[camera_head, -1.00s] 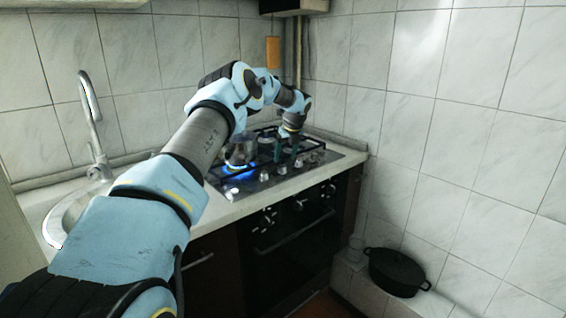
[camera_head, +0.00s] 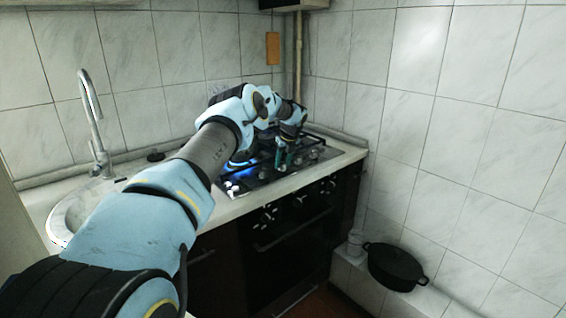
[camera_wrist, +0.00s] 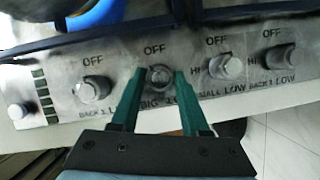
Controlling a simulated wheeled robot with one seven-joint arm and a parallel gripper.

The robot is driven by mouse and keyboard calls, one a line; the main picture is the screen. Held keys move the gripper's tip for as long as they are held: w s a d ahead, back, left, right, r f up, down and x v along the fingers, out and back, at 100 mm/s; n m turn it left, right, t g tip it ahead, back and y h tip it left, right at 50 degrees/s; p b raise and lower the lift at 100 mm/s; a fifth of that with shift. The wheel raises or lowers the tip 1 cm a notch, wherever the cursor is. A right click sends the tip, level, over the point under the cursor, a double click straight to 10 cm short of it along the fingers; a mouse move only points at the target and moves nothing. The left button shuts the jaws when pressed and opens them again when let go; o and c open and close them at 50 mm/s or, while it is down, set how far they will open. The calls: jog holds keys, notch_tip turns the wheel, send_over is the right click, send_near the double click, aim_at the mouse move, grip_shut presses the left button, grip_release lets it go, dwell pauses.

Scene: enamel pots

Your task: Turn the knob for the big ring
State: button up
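The big ring's knob (camera_wrist: 161,78), marked OFF above and partly legible BIG below, is on the hob's front panel in the wrist view. My gripper (camera_wrist: 160,74) has two green fingers, one on each side of this knob. The fingers are apart, with a small gap visible on both sides of the knob, so it is open and not clamped. In the head view my gripper (camera_head: 284,158) is over the front of the hob (camera_head: 232,192); the knob between its fingers is not clear there.
Other knobs flank it: a back one (camera_wrist: 93,89) to the left, the small one (camera_wrist: 228,66) and another back one (camera_wrist: 280,58) to the right. A blue flame (camera_head: 236,163) burns on the hob's left side. A black pot (camera_head: 395,268) stands low at right.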

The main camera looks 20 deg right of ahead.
grip_shut()
jog(key=shift+m, duration=0.4)
jog(key=shift+a+m+h, duration=0.1)
jog(key=shift+m+h, duration=0.3)
jog(key=shift+m, duration=0.2)
jog(key=shift+m+h, duration=0.7)
jog(key=shift+m, duration=1.3)
jog(key=shift+o, duration=2.4)
grip_release()
jog(key=shift+a+r, duration=0.1)
